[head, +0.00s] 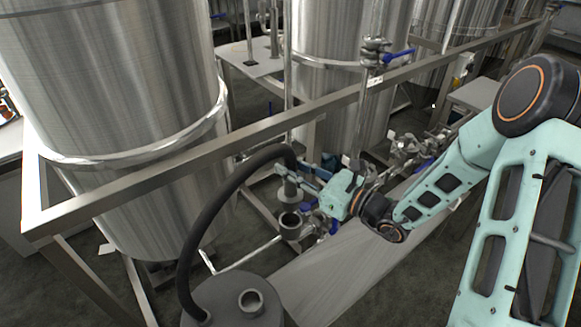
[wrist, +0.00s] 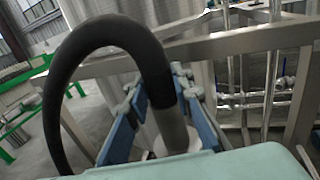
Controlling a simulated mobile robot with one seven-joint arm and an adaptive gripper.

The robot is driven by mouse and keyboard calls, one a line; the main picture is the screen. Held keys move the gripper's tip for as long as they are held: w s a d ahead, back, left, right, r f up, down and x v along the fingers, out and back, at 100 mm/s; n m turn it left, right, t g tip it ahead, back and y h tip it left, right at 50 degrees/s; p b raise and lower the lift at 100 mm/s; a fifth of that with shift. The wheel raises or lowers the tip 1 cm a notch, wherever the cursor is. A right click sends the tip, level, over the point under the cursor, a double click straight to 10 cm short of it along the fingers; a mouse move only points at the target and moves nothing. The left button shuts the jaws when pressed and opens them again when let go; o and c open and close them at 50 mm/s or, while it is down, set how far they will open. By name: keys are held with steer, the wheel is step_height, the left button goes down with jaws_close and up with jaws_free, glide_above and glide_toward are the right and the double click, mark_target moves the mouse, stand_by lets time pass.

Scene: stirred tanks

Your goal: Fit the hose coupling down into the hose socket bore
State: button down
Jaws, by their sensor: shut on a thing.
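The grey hose coupling (head: 289,190) hangs on the end of a thick black hose (head: 213,205). My gripper (head: 296,176) is shut on the coupling; in the wrist view its blue fingers stand on both sides of the grey coupling body (wrist: 174,128). The hose socket (head: 291,231) is a short grey upright cylinder just below the coupling in the head view. Its dark open bore shows, so the coupling appears apart from it and above it. The coupling looks roughly upright. The socket cannot be made out in the wrist view.
The hose arcs down to a grey drum (head: 215,300) at the bottom. A steel frame rail (head: 190,155) crosses behind the coupling, before large steel tanks (head: 110,90). Valves with blue handles (head: 333,226) sit right beside the socket. A grey bench top (head: 330,265) extends to the right.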

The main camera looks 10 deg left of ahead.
mark_target(298, 200)
steer(key=shift+f+b, duration=3.85)
steer(key=shift+f, duration=1.15)
steer(key=c, duration=1.6)
jaws_free()
steer(key=shift+f, duration=0.1)
steer(key=v, duration=1.2)
steer(key=shift+w, duration=0.1)
